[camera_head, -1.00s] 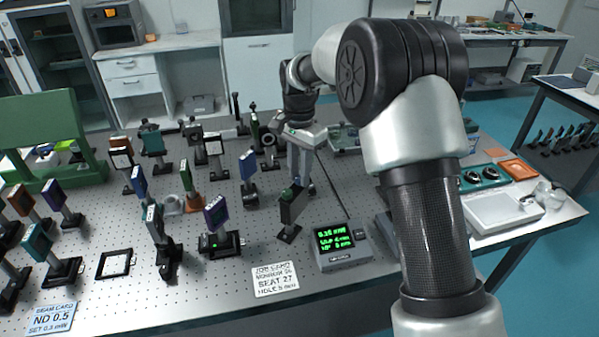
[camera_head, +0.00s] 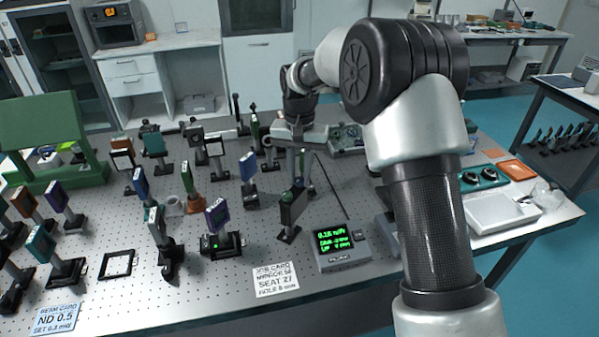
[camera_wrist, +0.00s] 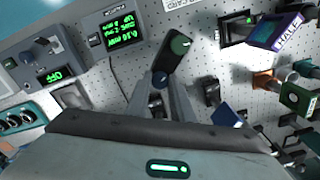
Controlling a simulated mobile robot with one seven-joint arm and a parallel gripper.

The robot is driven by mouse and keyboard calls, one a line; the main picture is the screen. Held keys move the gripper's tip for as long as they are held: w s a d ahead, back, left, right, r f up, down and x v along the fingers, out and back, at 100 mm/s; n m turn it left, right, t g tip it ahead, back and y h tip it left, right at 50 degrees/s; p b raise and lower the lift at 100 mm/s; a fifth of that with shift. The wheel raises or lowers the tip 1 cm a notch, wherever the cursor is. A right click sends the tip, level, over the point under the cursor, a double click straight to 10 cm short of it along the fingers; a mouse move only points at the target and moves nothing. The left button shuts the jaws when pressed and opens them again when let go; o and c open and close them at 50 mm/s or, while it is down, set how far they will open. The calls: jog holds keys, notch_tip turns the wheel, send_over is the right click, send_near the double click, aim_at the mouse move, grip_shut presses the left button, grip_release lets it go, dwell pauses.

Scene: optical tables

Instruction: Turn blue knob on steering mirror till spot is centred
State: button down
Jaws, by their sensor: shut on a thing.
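The steering mirror (camera_head: 291,210) is a dark upright plate on a post at the front middle of the optical table. In the wrist view its dark mount (camera_wrist: 172,57) carries a green round part on top. My gripper (camera_head: 301,181) comes down from behind the mirror. In the wrist view its fingers (camera_wrist: 161,88) are shut at the blue knob (camera_wrist: 160,78) on the mount's near edge, and they partly hide it. The laser spot cannot be made out in either view.
A meter with a green lit readout (camera_head: 342,242) stands just right of the mirror; its digits are blurred. A purple-framed optic (camera_head: 217,215) stands to the left, among several other posts. A white job card (camera_head: 275,280) lies in front. The perforated table (camera_head: 210,300) has bare room along its front edge.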

aim_at(300, 179)
jog(key=shift+n+p, duration=0.4)
jog(key=shift+n, duration=1.9)
jog(key=c, duration=1.6)
grip_release()
jog(key=shift+o, duration=0.2)
notch_tip(300, 179, up, 17)
jog(key=shift+r+p, duration=0.2)
jog(key=shift+p, duration=0.1)
